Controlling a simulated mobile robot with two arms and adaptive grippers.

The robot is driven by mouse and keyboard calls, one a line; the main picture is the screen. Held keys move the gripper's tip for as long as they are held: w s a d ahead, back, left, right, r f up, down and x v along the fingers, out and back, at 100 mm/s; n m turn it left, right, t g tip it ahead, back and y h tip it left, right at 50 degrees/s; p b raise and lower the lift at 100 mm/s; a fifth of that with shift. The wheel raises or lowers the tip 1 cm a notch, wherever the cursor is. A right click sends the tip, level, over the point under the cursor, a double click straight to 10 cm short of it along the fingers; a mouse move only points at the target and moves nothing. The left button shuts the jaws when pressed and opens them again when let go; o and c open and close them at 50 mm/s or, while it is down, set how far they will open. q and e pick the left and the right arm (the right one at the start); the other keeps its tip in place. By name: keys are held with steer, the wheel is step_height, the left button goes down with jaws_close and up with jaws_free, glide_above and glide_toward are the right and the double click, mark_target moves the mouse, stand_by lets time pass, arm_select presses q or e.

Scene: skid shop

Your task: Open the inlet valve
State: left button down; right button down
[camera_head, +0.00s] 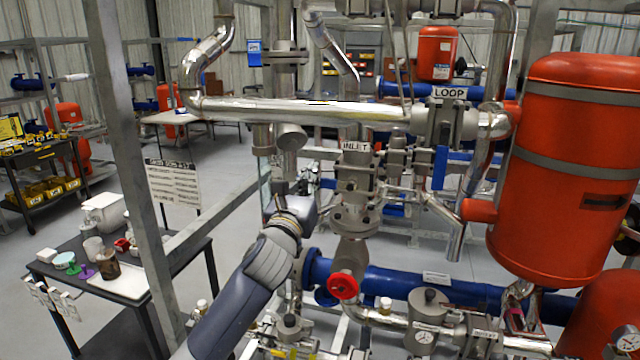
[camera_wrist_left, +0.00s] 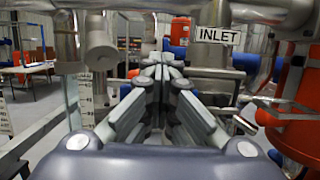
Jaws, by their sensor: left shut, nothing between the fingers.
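The white INLET sign (camera_head: 357,146) is fixed on the grey valve body (camera_head: 357,180) in the middle of the pipework. The sign also shows at upper right in the wrist view (camera_wrist_left: 218,36). I cannot make out a separate inlet handle for certain. My left gripper (camera_head: 304,182) is just left of the valve body, pointing away from me and apart from the sign. In the wrist view its fingers (camera_wrist_left: 162,64) meet at the tips, shut and empty, left of and below the sign. My right gripper is not in view.
A LOOP sign (camera_head: 449,92) and a blue lever (camera_head: 440,168) are to the right. A red handwheel (camera_head: 343,286) sits below, by a blue pipe (camera_head: 400,282). A red tank (camera_head: 570,160) fills the right. A grey frame post (camera_head: 125,150) and dark table (camera_head: 185,262) stand left.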

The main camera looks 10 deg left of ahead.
arm_select(q)
steer(key=shift+a+r, duration=0.2)
steer(key=shift+r, duration=0.35)
steer(key=shift+w+f, duration=0.1)
steer(key=shift+f, duration=0.45)
